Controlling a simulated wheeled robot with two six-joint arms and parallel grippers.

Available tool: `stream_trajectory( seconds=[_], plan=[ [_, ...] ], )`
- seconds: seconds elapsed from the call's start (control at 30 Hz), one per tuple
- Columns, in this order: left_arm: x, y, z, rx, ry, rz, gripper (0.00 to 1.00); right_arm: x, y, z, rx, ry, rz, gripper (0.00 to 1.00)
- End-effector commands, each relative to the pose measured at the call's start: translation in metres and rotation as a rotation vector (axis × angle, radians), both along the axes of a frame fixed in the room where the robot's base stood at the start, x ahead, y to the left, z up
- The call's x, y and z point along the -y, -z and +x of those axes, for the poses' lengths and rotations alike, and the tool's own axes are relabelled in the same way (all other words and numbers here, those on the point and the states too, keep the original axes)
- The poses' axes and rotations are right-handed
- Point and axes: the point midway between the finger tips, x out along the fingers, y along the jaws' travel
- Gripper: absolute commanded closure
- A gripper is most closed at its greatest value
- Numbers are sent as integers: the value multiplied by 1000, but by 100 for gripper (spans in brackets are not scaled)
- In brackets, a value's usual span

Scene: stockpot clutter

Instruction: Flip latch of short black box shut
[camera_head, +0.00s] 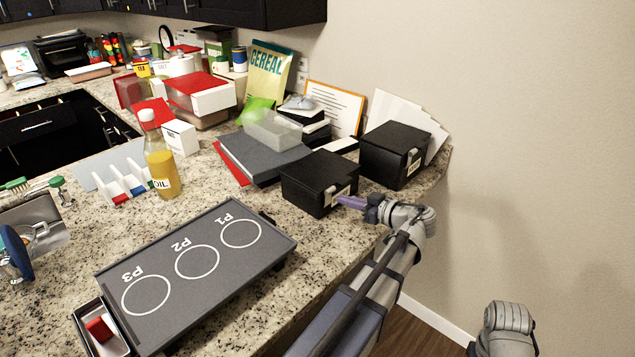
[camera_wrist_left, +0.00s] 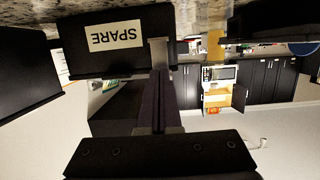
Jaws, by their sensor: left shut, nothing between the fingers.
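The short black box (camera_head: 305,180) stands near the counter's right edge. It has a pale label on its front, which reads SPARE upside down in the left wrist view (camera_wrist_left: 88,52). A grey latch strip (camera_wrist_left: 160,50) shows beside the label; whether it is fully closed I cannot tell. My left gripper (camera_head: 341,200) has purple fingers shut with nothing between them. Its tips are at the box's front face, close to the latch in the left wrist view (camera_wrist_left: 162,76); contact is unclear.
A second black box (camera_head: 388,150) with a latch stands behind and right. A dark grey case (camera_head: 262,155) and a clear tub (camera_head: 272,130) lie left of the short box. A grey board (camera_head: 215,290) with circles lies in front. Bare counter separates the board from the boxes.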

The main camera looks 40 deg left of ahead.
Motion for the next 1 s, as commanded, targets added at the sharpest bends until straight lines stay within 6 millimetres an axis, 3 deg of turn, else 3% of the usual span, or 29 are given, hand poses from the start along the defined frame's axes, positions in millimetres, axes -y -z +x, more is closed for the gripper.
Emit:
stream_trajectory(
  seconds=[0.53, 1.0],
  plan=[
    [49, -12, -4, -1, 1, 0, 100, 0, -12, 0, 0, 0, 0, 50],
    [54, -12, -5, 0, 0, 0, 100, 0, -12, 0, 0, 0, 0, 50]
  ],
)
